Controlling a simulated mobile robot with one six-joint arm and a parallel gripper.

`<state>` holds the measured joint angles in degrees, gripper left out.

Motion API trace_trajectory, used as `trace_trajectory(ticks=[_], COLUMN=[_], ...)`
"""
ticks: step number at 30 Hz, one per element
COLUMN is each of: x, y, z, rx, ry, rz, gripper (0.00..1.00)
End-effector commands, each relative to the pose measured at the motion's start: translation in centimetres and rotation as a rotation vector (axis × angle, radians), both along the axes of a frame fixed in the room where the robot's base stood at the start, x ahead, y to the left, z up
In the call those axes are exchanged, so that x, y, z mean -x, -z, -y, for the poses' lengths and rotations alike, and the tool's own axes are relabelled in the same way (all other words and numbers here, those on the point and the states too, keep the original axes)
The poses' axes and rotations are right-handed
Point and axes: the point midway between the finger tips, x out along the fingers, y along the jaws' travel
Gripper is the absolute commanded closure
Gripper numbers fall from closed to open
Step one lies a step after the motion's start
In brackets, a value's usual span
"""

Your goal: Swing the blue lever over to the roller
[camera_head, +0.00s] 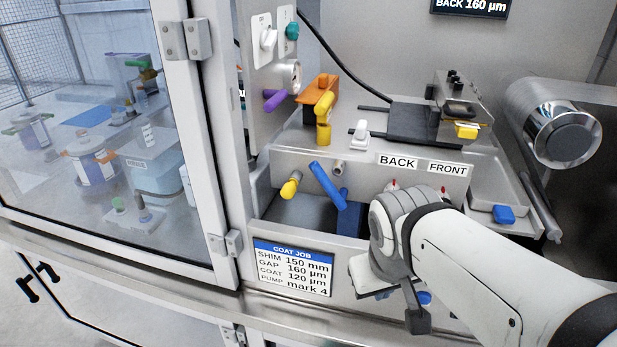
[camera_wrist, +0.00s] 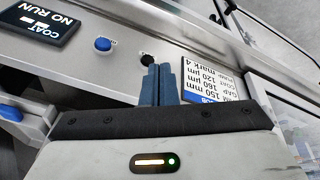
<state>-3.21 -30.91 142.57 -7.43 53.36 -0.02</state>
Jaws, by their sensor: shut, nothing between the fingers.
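The blue lever (camera_head: 327,185) stands tilted in the front trough, its upper end leaning left and its lower end near a blue block (camera_head: 350,219). A large shiny roller (camera_head: 562,130) is at the right, well apart from the lever. My gripper (camera_head: 382,294) is below and right of the lever, at the front panel, and does not touch the lever. Its fingers are mostly hidden by my arm there. In the wrist view my gripper (camera_wrist: 157,68) is shut and empty, its tips by a black knob (camera_wrist: 147,59). The lever cannot be made out in that view.
A yellow-tipped peg (camera_head: 290,186) is left of the lever. A COAT JOB card (camera_head: 293,267) is on the front panel. A glass door frame (camera_head: 195,130) borders the left.

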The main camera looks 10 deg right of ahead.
Motion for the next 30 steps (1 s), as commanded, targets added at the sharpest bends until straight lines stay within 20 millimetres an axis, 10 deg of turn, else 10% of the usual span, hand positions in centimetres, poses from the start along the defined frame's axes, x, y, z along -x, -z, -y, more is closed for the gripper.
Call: trace_trajectory(ticks=[6,16,30], x=[-2.0,-8.4,-16.5], y=[3.2,3.2,-0.7], z=[1.7,1.3,-10.4], rx=[0.324,0.884,1.598], ry=[-0.253,-0.617,-0.957], rz=[-0.069,-0.051,0.245], gripper=[1.00,1.00,1.00])
